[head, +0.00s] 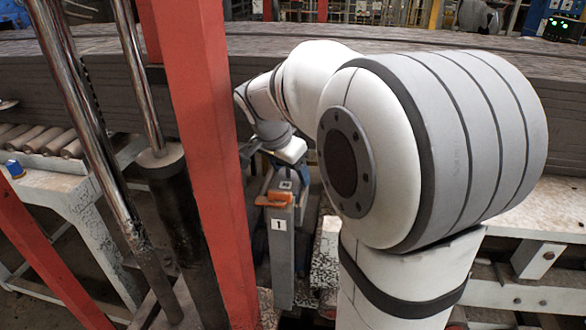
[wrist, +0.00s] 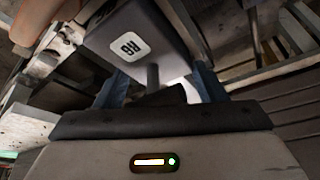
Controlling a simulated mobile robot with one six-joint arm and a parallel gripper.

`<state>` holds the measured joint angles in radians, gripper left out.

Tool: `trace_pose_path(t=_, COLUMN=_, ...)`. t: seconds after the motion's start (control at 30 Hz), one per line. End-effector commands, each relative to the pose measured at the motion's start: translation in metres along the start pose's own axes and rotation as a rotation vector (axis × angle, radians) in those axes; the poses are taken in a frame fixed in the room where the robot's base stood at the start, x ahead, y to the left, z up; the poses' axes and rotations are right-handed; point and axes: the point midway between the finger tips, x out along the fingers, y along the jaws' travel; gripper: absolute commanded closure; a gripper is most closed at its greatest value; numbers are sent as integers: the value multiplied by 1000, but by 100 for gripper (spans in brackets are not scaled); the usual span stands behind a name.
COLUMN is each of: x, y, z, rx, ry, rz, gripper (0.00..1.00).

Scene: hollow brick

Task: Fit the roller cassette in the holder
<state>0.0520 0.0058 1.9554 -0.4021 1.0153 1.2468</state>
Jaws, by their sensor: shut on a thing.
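In the wrist view, a dark grey block with a white label reading like "R8" (wrist: 133,47), which I take for the roller cassette, hangs beyond my gripper (wrist: 157,82). The blue fingers are on both sides of its short dark stem and shut on it. In the head view my gripper (head: 286,172) points down, and a small labelled face of the cassette (head: 286,185) shows just below it. Close by stands a narrow grey post marked "1" (head: 281,245) with an orange top (head: 274,199), likely the holder. Whether cassette and post touch cannot be told.
A red column (head: 200,150) stands just left of the post, with metal cylinders (head: 135,75) beside it. A roller conveyor (head: 45,140) is at the left. A long stack of grey slabs (head: 400,50) runs across the back. A white frame (head: 545,215) is at the right.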

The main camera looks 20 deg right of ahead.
Motion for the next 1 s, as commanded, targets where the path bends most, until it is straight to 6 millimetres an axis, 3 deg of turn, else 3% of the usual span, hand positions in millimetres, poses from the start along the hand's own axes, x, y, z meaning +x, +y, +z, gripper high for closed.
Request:
trace_pose_path(t=0.23, x=5, y=0, z=2, rx=0, ry=1, rz=-1, gripper=72)
trace_pose_path(t=0.27, x=4, y=0, z=1, rx=0, ry=0, rz=0, gripper=33)
trace_pose_path(t=0.53, x=5, y=1, z=2, rx=0, ry=-2, rz=4, gripper=11)
trace_pose_path(t=0.87, x=6, y=3, z=3, rx=0, ry=-5, rz=11, gripper=10)
trace_pose_path(t=1.0, x=-6, y=2, z=3, rx=0, ry=-3, rz=7, gripper=10)
